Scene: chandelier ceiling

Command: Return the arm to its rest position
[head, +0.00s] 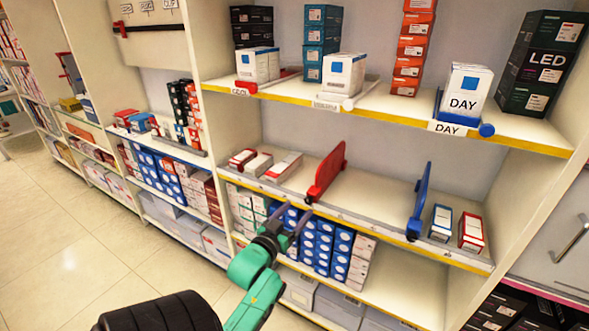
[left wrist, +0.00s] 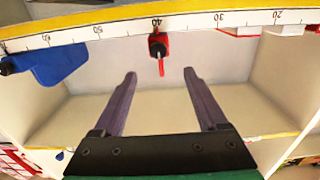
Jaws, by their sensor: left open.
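My left gripper (head: 296,212) is open and empty in the head view. Its green arm reaches up from the bottom, and the fingers show in front of the boxes below the middle shelf's edge. In the left wrist view the two purple-grey fingers (left wrist: 161,76) stand wide apart with nothing between them. A red divider (head: 328,172) stands on the middle shelf above the gripper and also shows beyond the fingers in the left wrist view (left wrist: 158,46). My right gripper is not in view.
A blue divider (head: 419,203) stands farther right on the middle shelf (head: 372,200), with small boxes at both ends. Blue and white boxes (head: 325,246) are stacked on the shelf below. The upper shelf (head: 395,105) holds more boxes. Open tiled floor (head: 65,255) lies to the left.

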